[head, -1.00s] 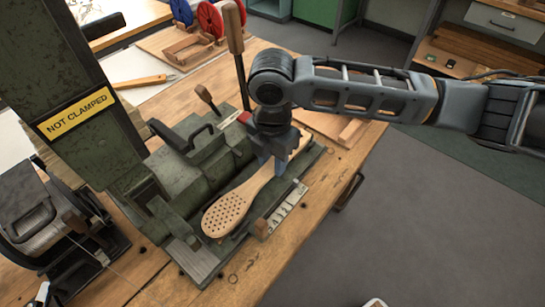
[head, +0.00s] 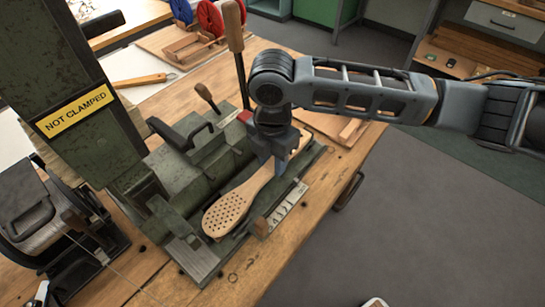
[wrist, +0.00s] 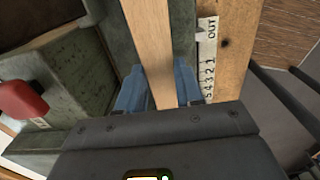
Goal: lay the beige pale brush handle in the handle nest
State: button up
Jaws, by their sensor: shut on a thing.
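The beige pale brush handle (head: 232,211) has a rounded head with rows of small holes and a long grip. It lies lengthwise along the bed of the green machine, over the handle nest area (head: 196,258). My gripper (head: 279,168) is shut on its grip from above. In the wrist view, the handle (wrist: 150,40) runs between the two blue-grey fingers (wrist: 160,88). I cannot tell whether the handle rests fully on the nest or sits slightly above it, since the underside is hidden.
The green machine (head: 180,165) has a column with a yellow "NOT CLAMPED" sign (head: 75,112) and a tall wooden-grip lever (head: 236,45) close to my arm. A numbered scale (head: 288,208) runs along the bed's right side. A wire spool (head: 35,220) stands at left. The bench's right edge is near.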

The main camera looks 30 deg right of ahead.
jog(key=shift+f, duration=0.25)
jog(key=o, duration=1.2)
jog(key=shift+c, duration=0.2)
jog(key=shift+o, duration=0.3)
jog(key=o, duration=0.4)
jog(key=shift+c, duration=0.2)
jog(key=shift+r, duration=0.1)
jog(key=shift+r+p, duration=2.8)
jog(key=shift+r, duration=0.65)
